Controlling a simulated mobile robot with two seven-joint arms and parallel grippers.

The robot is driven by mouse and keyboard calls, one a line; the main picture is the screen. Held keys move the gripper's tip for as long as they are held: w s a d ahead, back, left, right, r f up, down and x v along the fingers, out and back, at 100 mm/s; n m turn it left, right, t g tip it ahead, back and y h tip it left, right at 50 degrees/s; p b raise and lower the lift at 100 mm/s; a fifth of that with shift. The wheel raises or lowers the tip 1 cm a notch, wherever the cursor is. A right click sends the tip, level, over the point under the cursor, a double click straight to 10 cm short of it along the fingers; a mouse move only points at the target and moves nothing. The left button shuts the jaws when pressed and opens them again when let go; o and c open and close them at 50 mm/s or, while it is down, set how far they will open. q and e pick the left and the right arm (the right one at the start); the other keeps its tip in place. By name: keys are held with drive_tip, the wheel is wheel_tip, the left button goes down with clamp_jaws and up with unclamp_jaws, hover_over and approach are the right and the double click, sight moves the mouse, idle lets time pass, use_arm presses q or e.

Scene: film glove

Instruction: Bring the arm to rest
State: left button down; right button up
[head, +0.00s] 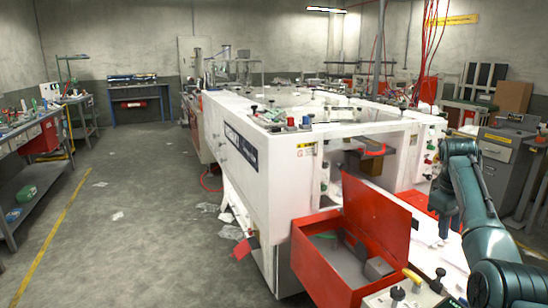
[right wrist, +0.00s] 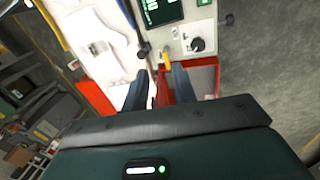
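My right arm (head: 470,190) is dark teal and comes in from the lower right of the head view, bent, with its wrist end hanging down. My right gripper (head: 443,228) points down over the white surface at the right side of the machine. In the right wrist view, the two dark fingers of my right gripper (right wrist: 161,78) stand apart, with nothing clearly held between them. A red area and the edge of a control panel show beyond the fingers. My left arm and gripper are not in view.
An open red box (head: 322,268) with a raised lid stands left of my right arm. The long white machine (head: 272,160) fills the middle. A control panel (right wrist: 200,40) with a knob shows in the right wrist view. A grey cabinet (head: 497,165) stands behind the arm. The left floor is mostly clear.

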drive_tip(key=s+a+f+m+t+h, duration=0.1)
drive_tip(key=s+a+f, duration=0.2)
drive_tip(key=s+f, duration=0.5)
drive_tip(key=s+a+f, duration=0.3)
drive_tip(key=f, duration=0.9)
drive_tip(key=s+a+t+y, duration=0.1)
drive_tip(key=s+a, duration=0.4)
drive_tip(key=s, duration=0.4)
drive_tip(key=s+a+f+m+y, duration=0.1)
drive_tip(key=s+a, duration=0.4)
drive_tip(key=s, duration=0.4)
drive_tip(key=s+a+t+y, duration=0.1)
drive_tip(key=s+a, duration=0.4)
drive_tip(key=s, duration=0.4)
drive_tip(key=w+a+f+t+y, duration=0.3)
drive_tip(key=w+a+f+t, duration=0.3)
drive_tip(key=f, duration=0.1)
drive_tip(key=shift+f+n+t, duration=0.3)
drive_tip(key=shift+f+n, duration=0.1)
drive_tip(key=shift+d, duration=0.1)
drive_tip(key=shift+c, duration=0.2)
